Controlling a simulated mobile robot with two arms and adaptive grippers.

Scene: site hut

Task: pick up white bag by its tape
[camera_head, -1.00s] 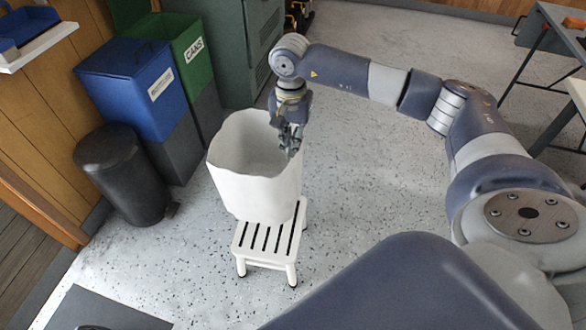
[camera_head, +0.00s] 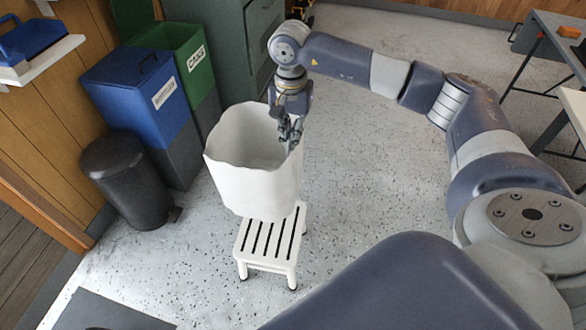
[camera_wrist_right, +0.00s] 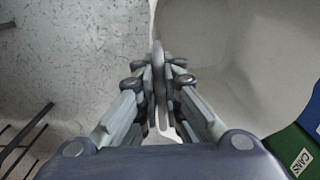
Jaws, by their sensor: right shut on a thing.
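The white bag (camera_head: 252,185) is a tall open-topped container above the white slatted stool (camera_head: 268,240). Its bottom appears just above the stool top, but I cannot tell whether the two are fully apart. My right gripper (camera_head: 291,138) points down at the bag's right rim and is shut on it. In the right wrist view, the closed fingers (camera_wrist_right: 160,95) straddle the rim, with the bag's pale inside (camera_wrist_right: 235,60) to the right. I cannot make out the tape apart from the bag; the fingers cover the grasped part. My left gripper is not in view.
A black pedal bin (camera_head: 125,180), a blue bin (camera_head: 140,95) and a green CANS bin (camera_head: 178,55) stand left of the bag. A dark green cabinet (camera_head: 250,50) is behind it. The floor (camera_head: 375,165) to the right is clear. A table (camera_head: 555,60) stands at far right.

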